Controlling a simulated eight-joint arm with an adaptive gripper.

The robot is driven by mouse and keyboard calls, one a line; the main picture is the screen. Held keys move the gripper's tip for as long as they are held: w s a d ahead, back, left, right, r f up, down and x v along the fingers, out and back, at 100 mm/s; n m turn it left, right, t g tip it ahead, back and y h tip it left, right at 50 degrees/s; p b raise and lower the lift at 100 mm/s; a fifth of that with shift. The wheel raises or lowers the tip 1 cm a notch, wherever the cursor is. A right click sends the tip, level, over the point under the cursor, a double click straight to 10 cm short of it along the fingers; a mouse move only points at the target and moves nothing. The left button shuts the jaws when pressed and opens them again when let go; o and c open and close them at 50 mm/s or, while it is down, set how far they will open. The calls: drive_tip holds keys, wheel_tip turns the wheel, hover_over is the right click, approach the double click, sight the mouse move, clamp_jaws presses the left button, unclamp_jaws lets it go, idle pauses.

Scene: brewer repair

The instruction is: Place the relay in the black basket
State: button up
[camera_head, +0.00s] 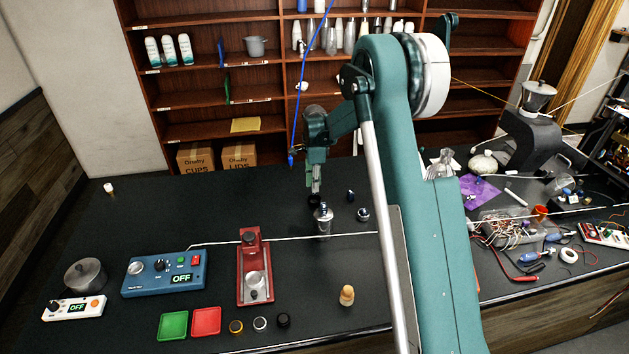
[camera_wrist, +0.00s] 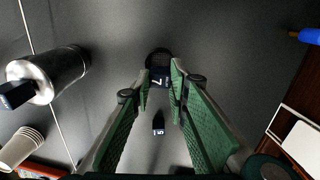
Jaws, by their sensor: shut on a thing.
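My gripper (camera_head: 316,190) reaches down over the middle of the counter. In the wrist view its green fingers (camera_wrist: 162,82) are shut on a small dark blue relay (camera_wrist: 160,82) marked with a white "7". A dark round basket-like thing (camera_wrist: 158,57) shows right behind the relay. It also shows in the head view as a black shape (camera_head: 314,200) just under the fingertips. I cannot tell whether the relay touches it or is inside it. Another small dark blue piece (camera_wrist: 158,123) with a white mark shows between the fingers.
A metal cylinder (camera_head: 323,226) with a dark blue piece on top stands close beside the gripper. Small dark items (camera_head: 363,214) lie to its right. A red stand (camera_head: 253,272) and blue control box (camera_head: 165,274) are at left. Tangled wires (camera_head: 510,228) clutter the right.

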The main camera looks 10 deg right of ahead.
drive_tip(key=shift+f+b, duration=0.45)
drive_tip(key=shift+f, duration=2.1)
drive_tip(key=o, duration=0.9)
drive_tip(key=shift+r+p, duration=0.55)
drive_tip(key=shift+r, duration=2.95)
